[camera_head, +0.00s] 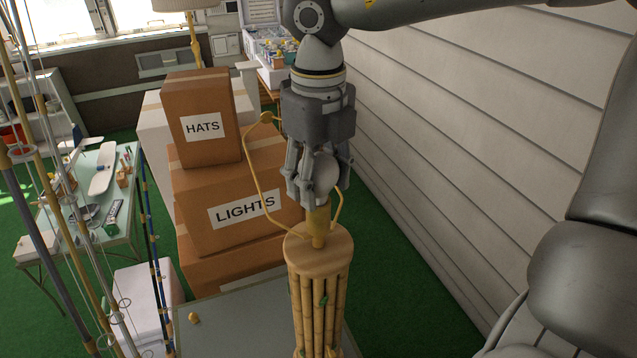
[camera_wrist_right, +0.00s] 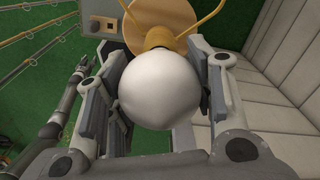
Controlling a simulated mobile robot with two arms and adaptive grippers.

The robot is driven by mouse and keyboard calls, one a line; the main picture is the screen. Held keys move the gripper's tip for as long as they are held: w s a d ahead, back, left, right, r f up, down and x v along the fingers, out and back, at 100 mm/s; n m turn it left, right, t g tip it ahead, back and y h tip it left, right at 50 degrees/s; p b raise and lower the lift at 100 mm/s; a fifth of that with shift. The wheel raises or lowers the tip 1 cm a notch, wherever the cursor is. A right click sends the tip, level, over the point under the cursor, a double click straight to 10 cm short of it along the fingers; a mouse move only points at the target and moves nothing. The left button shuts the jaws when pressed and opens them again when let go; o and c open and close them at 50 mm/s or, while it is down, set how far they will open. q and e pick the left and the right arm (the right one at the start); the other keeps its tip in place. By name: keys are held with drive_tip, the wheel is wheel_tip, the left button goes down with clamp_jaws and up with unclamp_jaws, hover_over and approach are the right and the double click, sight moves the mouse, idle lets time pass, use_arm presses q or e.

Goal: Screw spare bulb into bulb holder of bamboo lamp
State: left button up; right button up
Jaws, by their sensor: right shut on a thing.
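The bamboo lamp (camera_head: 319,300) stands upright, with a round wooden top (camera_head: 318,251) and a yellow wire harp (camera_head: 256,175) rising around the holder. The brass-coloured bulb holder (camera_head: 318,222) stands at the centre of the top. My right gripper (camera_head: 318,190) points down above the holder and is shut on the white spare bulb (camera_head: 325,176). In the right wrist view the bulb (camera_wrist_right: 160,90) fills the space between the fingers, in line with the holder (camera_wrist_right: 157,38) beyond it. The bulb's base is hidden, so I cannot tell how deep it sits.
Cardboard boxes labelled HATS (camera_head: 203,127) and LIGHTS (camera_head: 245,208) are stacked just left of the lamp. A white siding wall (camera_head: 480,150) runs along the right. A grey tabletop (camera_head: 240,320) lies beside the lamp. Fishing rods (camera_head: 55,220) stand at the left.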

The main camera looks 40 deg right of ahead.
idle(0.3)
drive_tip(key=shift+m, duration=0.3)
drive_tip(key=shift+f+m+b, duration=0.1)
drive_tip(key=shift+m+b, duration=0.3)
drive_tip(key=shift+b, duration=0.2)
drive_tip(key=shift+m+b, duration=0.55)
drive_tip(key=shift+m, duration=0.15)
drive_tip(key=o, duration=0.9)
drive_tip(key=shift+c, duration=0.2)
drive_tip(key=shift+o, duration=0.2)
drive_tip(key=o, duration=0.5)
drive_tip(key=shift+o, duration=0.2)
